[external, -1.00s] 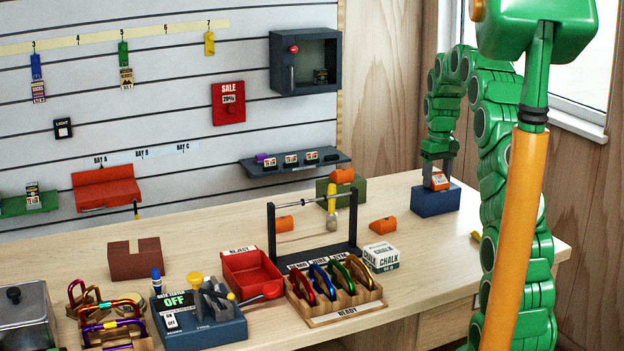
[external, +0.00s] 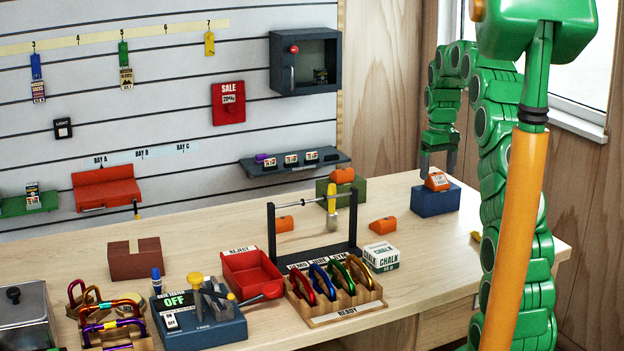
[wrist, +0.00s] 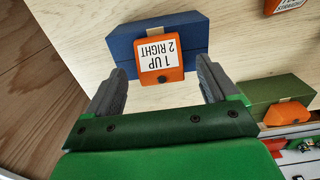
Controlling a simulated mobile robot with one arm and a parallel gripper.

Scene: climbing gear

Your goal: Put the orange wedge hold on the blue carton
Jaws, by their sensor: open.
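An orange wedge hold (external: 437,181) with a white label rests on top of the blue carton (external: 435,202) at the right of the table. In the wrist view the labelled hold (wrist: 160,78) sits against the blue carton (wrist: 190,33), with its label reading "1 UP 2 RIGHT". My gripper (external: 438,162) is open just above the hold and is not gripping it. In the wrist view my gripper's fingers (wrist: 160,85) stand apart on either side of the hold, with gaps between.
A green carton (external: 352,190) with another orange hold (external: 342,175) stands to the left. Two more orange holds (external: 382,225) (external: 285,224) lie on the table. A chalk box (external: 381,256) and a dark rack (external: 315,222) stand nearer the front.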

